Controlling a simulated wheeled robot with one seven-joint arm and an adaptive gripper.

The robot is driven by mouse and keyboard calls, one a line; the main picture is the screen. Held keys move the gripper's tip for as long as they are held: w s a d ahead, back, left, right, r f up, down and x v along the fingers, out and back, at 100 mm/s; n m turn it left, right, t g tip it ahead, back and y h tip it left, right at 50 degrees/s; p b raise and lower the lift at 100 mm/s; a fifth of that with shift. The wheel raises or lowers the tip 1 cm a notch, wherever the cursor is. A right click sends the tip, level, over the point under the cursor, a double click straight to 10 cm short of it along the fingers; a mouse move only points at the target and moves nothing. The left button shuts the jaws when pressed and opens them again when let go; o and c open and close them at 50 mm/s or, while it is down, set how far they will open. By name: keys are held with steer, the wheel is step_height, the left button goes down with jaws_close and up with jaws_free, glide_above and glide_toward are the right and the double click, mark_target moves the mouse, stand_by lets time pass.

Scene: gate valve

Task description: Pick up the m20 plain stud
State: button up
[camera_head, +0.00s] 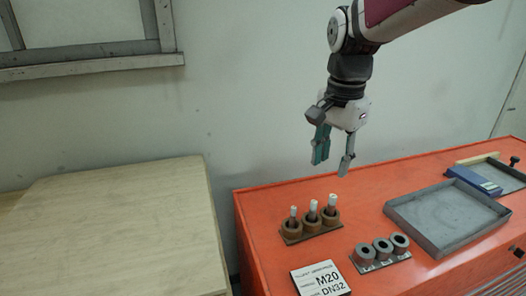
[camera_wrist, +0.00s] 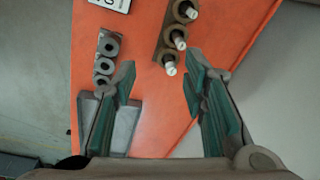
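Three upright studs with pale tops stand in round brown holders on a small rack (camera_head: 293,240) on the orange bench: a left stud (camera_head: 293,213), a middle stud (camera_head: 313,210) and a right stud (camera_head: 332,204). I cannot tell which is the M20 plain stud. My gripper (camera_head: 330,172) is open and empty, pointing down, above the bench and apart from the studs. In the wrist view, my gripper (camera_wrist: 160,66) shows its fingers spread wide, with the nearest stud (camera_wrist: 170,69) between the tips in the picture, nearer the right finger.
A plate with three grey rings (camera_head: 382,249) lies right of the studs. A white card (camera_head: 320,280) reading M20 DN32 is in front. A wooden table (camera_head: 115,230) stands left; a wall is behind.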

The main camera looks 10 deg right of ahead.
mark_target(314, 201)
steer(key=w+f+m+g, duration=0.1)
steer(key=w+f+m, duration=0.2)
steer(key=w+f, duration=0.25)
steer(key=f, duration=0.4)
steer(key=f+p, duration=0.1)
steer(key=f, duration=0.3)
steer(key=w+f, duration=0.1)
steer(key=f, duration=0.4)
steer(key=shift+w, duration=0.1)
jaws_close()
